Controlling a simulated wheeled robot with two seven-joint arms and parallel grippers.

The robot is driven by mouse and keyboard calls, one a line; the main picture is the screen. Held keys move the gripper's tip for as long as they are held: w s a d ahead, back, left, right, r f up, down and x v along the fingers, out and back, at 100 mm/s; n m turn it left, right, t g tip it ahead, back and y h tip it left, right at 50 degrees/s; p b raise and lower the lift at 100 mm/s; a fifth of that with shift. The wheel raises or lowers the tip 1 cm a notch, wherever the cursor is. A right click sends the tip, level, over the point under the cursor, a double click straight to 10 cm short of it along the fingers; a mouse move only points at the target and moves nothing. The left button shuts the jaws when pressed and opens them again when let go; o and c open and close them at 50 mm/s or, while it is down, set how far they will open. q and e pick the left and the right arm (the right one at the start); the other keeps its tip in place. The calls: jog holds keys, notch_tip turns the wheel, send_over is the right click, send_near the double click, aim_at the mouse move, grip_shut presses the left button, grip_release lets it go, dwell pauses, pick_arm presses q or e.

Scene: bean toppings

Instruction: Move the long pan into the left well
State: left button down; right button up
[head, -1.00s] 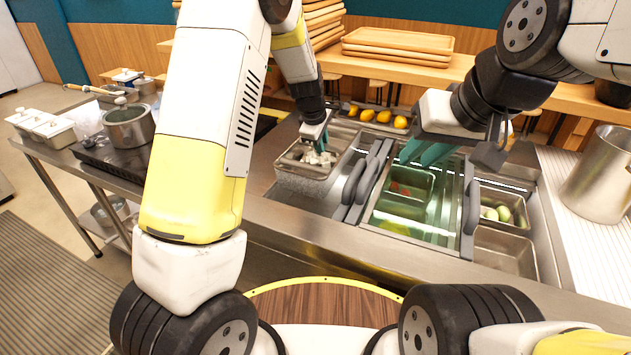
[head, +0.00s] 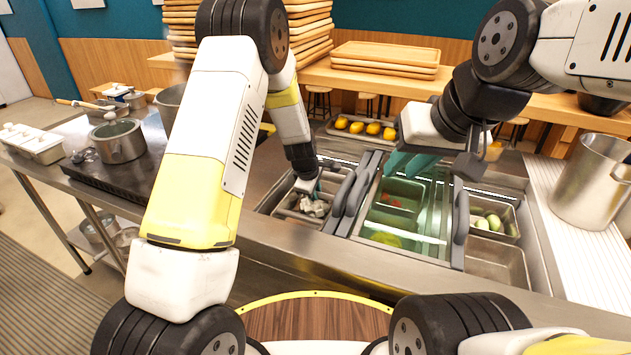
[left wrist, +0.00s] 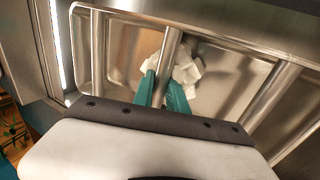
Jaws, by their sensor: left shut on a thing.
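The long steel pan (head: 290,214) holds white cubes (head: 313,207) and sits low within the left well, left of the dark lid handles. In the left wrist view the pan (left wrist: 232,75) shows steel inner walls and white cubes (left wrist: 187,70) around a narrow metal bar. My left gripper (head: 307,192) is over the pan; its teal fingers (left wrist: 166,98) are shut on that bar. The pan's underside and its contact with the well floor are hidden. My right gripper (head: 408,165) hangs over the clear-lidded middle well, its teal fingers apart and empty.
Dark lid handles (head: 350,190) stand close right of the left well. Small pans with green items (head: 487,222) are at right, beside a tall steel pot (head: 590,180). A saucepan (head: 118,141) stands on the left stove.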

pick_arm(q)
jog(key=shift+w, duration=0.1)
jog(key=c, duration=1.3)
grip_release()
jog(key=shift+f, duration=0.1)
jog(key=s+a+r+m, duration=0.1)
jog(key=s+a+r, duration=0.1)
jog(key=s+r, duration=0.35)
jog(key=s+a+r+m+h, duration=0.1)
jog(key=s+a+r, duration=0.1)
jog(key=r, duration=0.7)
jog(key=s+a+r+m, duration=0.1)
jog(key=s+a+r, duration=0.15)
jog(key=r, duration=0.45)
jog(key=s+a+r+m, duration=0.2)
jog(key=s+r+m, duration=0.1)
jog(key=s, duration=0.4)
jog(key=s+a+r+m+t, duration=0.1)
jog(key=s+a+r+m, duration=0.2)
jog(key=s, duration=0.5)
jog(key=s+a+r+m, duration=0.2)
jog(key=s+r+m, duration=0.2)
jog(key=s, duration=0.4)
jog(key=shift+s+a+r+m+t+y, duration=0.2)
jog(key=shift+a+r+m+t+y, duration=0.1)
jog(key=shift+a+m+t, duration=0.15)
jog(key=shift+d, duration=0.1)
